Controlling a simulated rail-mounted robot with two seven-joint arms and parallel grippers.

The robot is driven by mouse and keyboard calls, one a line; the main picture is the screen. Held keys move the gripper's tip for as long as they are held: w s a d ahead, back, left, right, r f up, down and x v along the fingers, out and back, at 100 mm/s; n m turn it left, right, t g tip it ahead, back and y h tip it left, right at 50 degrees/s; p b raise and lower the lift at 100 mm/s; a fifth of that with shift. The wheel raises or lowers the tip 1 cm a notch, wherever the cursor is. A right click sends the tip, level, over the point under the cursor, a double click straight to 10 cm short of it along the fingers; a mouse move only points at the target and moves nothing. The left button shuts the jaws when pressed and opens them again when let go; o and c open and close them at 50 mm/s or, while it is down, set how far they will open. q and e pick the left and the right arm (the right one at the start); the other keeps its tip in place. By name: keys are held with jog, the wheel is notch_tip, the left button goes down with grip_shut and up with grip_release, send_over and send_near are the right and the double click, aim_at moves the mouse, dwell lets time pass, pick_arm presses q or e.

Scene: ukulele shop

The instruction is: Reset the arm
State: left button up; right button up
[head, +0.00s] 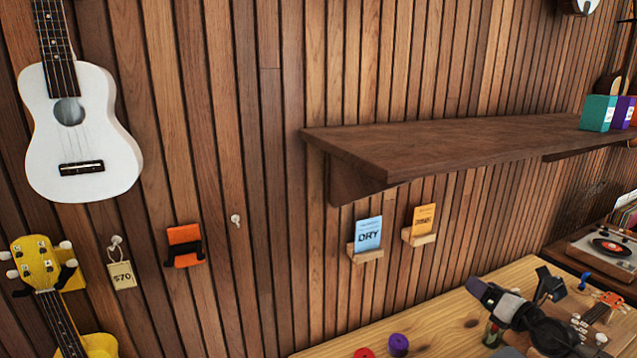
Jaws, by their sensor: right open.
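My right gripper (514,290) is at the lower right, over the wooden table (440,320). Its fingers are spread apart and I see nothing held between them. Its black wrist hides part of the table behind it. My left gripper is out of view.
A dark wooden shelf (440,150) juts from the slatted wall, with boxes (598,113) at its right end. Two small card holders (366,256) hang below. A white ukulele (80,130) and a yellow one (40,268) hang at left. A ukulele headstock (606,305) lies right of my gripper.

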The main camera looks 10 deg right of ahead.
jog(key=s+a+r+m+t+h, duration=0.25)
jog(key=r+m+h, duration=0.35)
jog(key=m, duration=0.4)
jog(key=s+a+r+m+t+h, duration=0.15)
jog(key=a+r+m+h, duration=0.25)
jog(key=r+m+h, duration=0.45)
jog(key=s+a+f+m+g+y, duration=0.45)
jog(key=s+a+f, duration=0.4)
jog(key=f, duration=0.35)
jog(key=s+a+f+m+g+y, duration=0.4)
jog(key=s+a+f+g+y, duration=0.15)
jog(key=s+a+f, duration=0.45)
jog(key=s+a+f+m+g+y, duration=0.2)
jog(key=s+f+g, duration=0.6)
jog(key=s+f, duration=1.4)
pick_arm(q)
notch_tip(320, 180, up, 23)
jog(key=p, duration=2.2)
jog(key=shift+p, duration=0.4)
pick_arm(e)
notch_tip(320, 180, up, 24)
jog(key=m, duration=0.1)
jog(key=shift+s+f+h, duration=0.15)
jog(key=shift+s+h, duration=0.05)
jog(key=shift+h, duration=0.25)
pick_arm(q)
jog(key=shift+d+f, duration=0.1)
